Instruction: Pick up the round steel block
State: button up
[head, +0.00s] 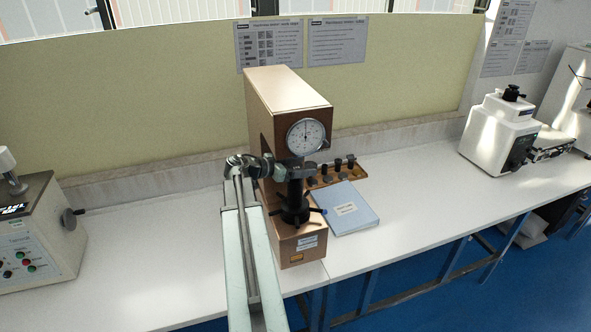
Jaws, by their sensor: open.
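My arm reaches up from the bottom of the head view, and my gripper (276,170) is at its far end, small in the picture. It is open, beside the dark spindle column of the brown hardness tester (285,88), below the dial. I cannot clearly make out the round steel block. The area between the tester's spindle and its base is small and dark, and my arm and gripper cover part of it. I see nothing clearly held between the jaws.
A wooden rack (325,181) with several dark pieces stands behind a blue folder (346,209), right of the tester. A grey control unit (35,235) is at the left and a white machine (498,130) at the right. The white bench (430,200) is clear between folder and white machine.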

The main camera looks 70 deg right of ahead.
grip_shut()
jog(key=shift+r, duration=0.1)
